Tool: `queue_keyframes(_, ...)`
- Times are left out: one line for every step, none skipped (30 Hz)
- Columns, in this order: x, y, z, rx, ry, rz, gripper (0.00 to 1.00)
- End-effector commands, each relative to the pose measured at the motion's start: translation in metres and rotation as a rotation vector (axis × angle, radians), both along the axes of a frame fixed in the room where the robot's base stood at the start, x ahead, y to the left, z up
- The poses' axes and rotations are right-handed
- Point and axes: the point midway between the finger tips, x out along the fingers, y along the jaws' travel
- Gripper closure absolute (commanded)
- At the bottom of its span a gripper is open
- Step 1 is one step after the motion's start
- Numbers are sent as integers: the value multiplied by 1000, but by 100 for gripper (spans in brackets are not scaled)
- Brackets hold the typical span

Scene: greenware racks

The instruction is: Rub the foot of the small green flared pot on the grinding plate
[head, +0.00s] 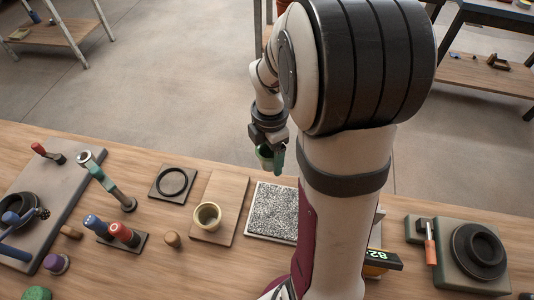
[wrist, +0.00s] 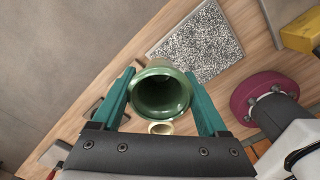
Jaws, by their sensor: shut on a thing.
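The small green flared pot (wrist: 162,95) is held between the two teal fingers of my gripper (wrist: 160,88). In the wrist view I look down into its open mouth; its foot is hidden. The speckled grinding plate (head: 272,212) lies flat on the bench, nearer and partly behind my arm. It also shows in the wrist view (wrist: 197,45). The pot is apart from the plate.
A cream pot (head: 207,216) stands on a wooden board (head: 222,190) left of the plate. A scale display (head: 382,258) and a round dark turntable (head: 478,250) are right.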

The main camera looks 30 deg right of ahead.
Motion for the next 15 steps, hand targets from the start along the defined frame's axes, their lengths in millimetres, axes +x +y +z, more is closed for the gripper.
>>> queue_keyframes(0, 0, 0, 0, 0, 0, 51)
queue_keyframes(0, 0, 0, 0, 0, 0, 56)
queue_keyframes(0, 0, 0, 0, 0, 0, 64)
queue_keyframes(0, 0, 0, 0, 0, 0, 68)
queue_keyframes(0, 0, 0, 0, 0, 0, 68)
queue_keyframes(-2, -1, -1, 0, 0, -1, 68)
queue_keyframes(-5, -2, -2, 0, 0, -1, 68)
queue_keyframes(-11, -4, -4, -1, 0, -2, 68)
queue_keyframes(-21, -6, -7, -1, 1, -2, 68)
queue_keyframes(-30, -8, -10, 0, 2, -4, 68)
queue_keyframes(-39, -10, -13, 0, 2, -4, 68)
queue_keyframes(-52, -12, -18, 0, 2, -5, 68)
queue_keyframes(-62, -13, -21, -1, 2, -4, 68)
queue_keyframes(-71, -13, -24, -1, 1, -4, 68)
queue_keyframes(-82, -13, -27, -1, 1, -4, 68)
